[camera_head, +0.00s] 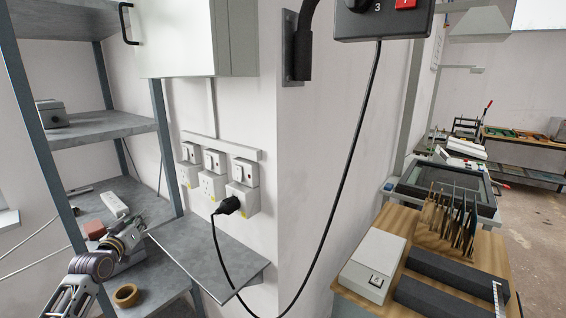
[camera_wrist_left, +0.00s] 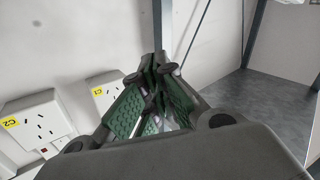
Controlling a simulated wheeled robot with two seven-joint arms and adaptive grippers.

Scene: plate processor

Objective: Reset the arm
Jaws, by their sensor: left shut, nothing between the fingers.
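My left arm (camera_head: 88,268) comes in at the lower left of the head view. Its gripper (camera_head: 136,232) is in front of the metal shelving unit, near the lower shelves. In the left wrist view my left gripper (camera_wrist_left: 159,66) has its green-padded fingers together at the tips, with nothing held. Socket units labelled C2 (camera_wrist_left: 38,125) and C1 (camera_wrist_left: 108,92) show behind and to the left of the fingers. My right gripper is not in view.
The shelving unit (camera_head: 158,130) holds a brown tape roll (camera_head: 127,295) and a white power strip (camera_head: 114,204). A black plug (camera_head: 229,206) sits in a wall socket, its cable hanging. A grey wall shelf (camera_head: 215,262) juts out below. A wooden bench (camera_head: 395,222) stands right.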

